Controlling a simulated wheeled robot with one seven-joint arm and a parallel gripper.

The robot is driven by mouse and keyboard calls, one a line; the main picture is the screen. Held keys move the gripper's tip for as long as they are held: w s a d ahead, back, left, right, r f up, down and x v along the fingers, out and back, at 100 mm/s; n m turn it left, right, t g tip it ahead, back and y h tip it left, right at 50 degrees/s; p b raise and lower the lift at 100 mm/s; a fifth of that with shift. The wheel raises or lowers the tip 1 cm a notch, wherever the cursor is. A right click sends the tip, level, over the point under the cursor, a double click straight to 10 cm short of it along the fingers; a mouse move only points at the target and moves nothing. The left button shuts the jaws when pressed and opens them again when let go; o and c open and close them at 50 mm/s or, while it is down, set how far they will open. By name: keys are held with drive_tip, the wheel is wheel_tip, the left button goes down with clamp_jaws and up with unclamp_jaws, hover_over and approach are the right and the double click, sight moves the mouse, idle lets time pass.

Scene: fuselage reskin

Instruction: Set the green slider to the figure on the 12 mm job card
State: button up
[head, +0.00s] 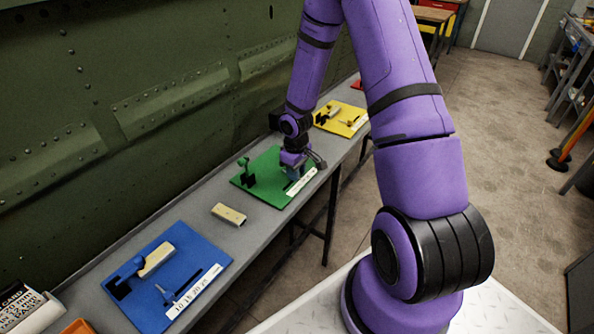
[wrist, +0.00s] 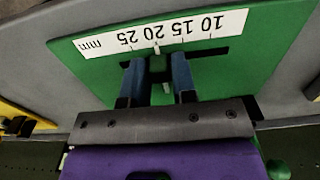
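The green board (head: 262,191) lies on the bench in the head view, with a white scale strip (wrist: 225,22) reading 10, 15, 20, 25 mm, upside down in the wrist view. The green slider (wrist: 158,66) sits in the board's dark slot; a white pointer mark (wrist: 157,48) stands near the 20. My gripper (wrist: 158,72) has its two blue fingers on either side of the slider, seemingly closed against it. In the head view my gripper (head: 294,170) is low over the board.
A blue board (head: 200,250) with its own scale lies nearer on the bench, and a yellow board (head: 352,118) lies farther along. A pale block (head: 229,214) lies between the blue and green boards. The dark green riveted panel (head: 120,90) rises behind the bench.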

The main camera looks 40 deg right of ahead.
drive_tip(key=o, duration=0.3)
drive_tip(key=shift+r, duration=0.1)
wheel_tip(320, 180, up, 11)
drive_tip(key=shift+f, duration=0.2)
idle(0.3)
idle(0.4)
drive_tip(key=s+a+r+m+t+h, duration=0.1)
drive_tip(key=s+a+r, duration=0.25)
drive_tip(key=r, duration=0.65)
drive_tip(key=s+a+r+m+t+h, duration=0.15)
drive_tip(key=s+r, duration=0.35)
drive_tip(key=r, duration=0.5)
drive_tip(key=s+a+r+t, duration=0.1)
drive_tip(key=s+a+r, duration=0.1)
drive_tip(key=s, duration=0.3)
drive_tip(key=s+a+r+m+y, duration=0.1)
drive_tip(key=s+a+r, duration=0.1)
drive_tip(key=s+r, duration=0.3)
drive_tip(key=s+a+r+t+y, duration=0.1)
drive_tip(key=s+r, duration=0.3)
drive_tip(key=s, duration=0.3)
drive_tip(key=shift+s+a+m+t+y, duration=0.2)
drive_tip(key=shift+a+m+t+y, duration=0.05)
drive_tip(key=shift+a+t, duration=0.15)
